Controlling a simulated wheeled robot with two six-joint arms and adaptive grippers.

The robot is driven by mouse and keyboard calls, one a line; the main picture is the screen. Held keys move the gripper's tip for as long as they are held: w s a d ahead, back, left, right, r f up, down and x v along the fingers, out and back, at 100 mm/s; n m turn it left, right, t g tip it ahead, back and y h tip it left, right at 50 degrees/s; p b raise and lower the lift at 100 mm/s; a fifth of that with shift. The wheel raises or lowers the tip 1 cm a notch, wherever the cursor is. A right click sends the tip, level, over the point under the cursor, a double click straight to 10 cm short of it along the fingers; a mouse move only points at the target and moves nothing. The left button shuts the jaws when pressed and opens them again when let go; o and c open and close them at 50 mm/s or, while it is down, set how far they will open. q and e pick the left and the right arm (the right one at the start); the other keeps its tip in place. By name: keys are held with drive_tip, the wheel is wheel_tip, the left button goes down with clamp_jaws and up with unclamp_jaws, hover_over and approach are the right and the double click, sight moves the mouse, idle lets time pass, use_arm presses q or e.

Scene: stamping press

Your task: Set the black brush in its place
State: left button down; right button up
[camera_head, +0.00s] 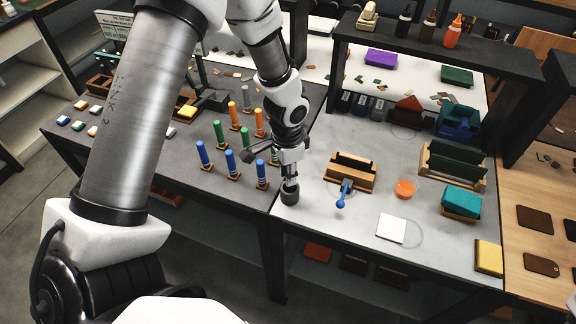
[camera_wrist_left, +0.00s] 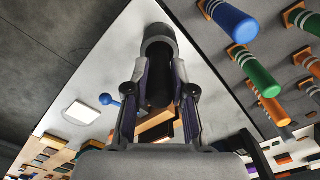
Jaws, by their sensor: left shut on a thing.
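My left gripper (camera_head: 290,172) is shut on a dark, round-ended cylinder, which I take to be the black brush (camera_head: 290,192). The brush hangs below the fingers near the front left corner of the light worktop. In the left wrist view the gripper (camera_wrist_left: 158,98) has a finger on each side of the brush (camera_wrist_left: 158,45), whose dark round end points away from the palm. I cannot tell whether the brush touches the worktop. Several blue, green and orange banded cylinders (camera_head: 204,155) stand upright on small wooden bases to the left. My right gripper is not in view.
A wooden press (camera_head: 352,172) with a blue ball-ended lever (camera_head: 340,203) stands right of the gripper. The worktop's front middle is clear.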

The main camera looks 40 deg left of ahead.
use_arm(q)
drive_tip(key=c, duration=0.9)
unclamp_jaws()
drive_tip(key=shift+f, duration=0.1)
wheel_tip(320, 180, up, 12)
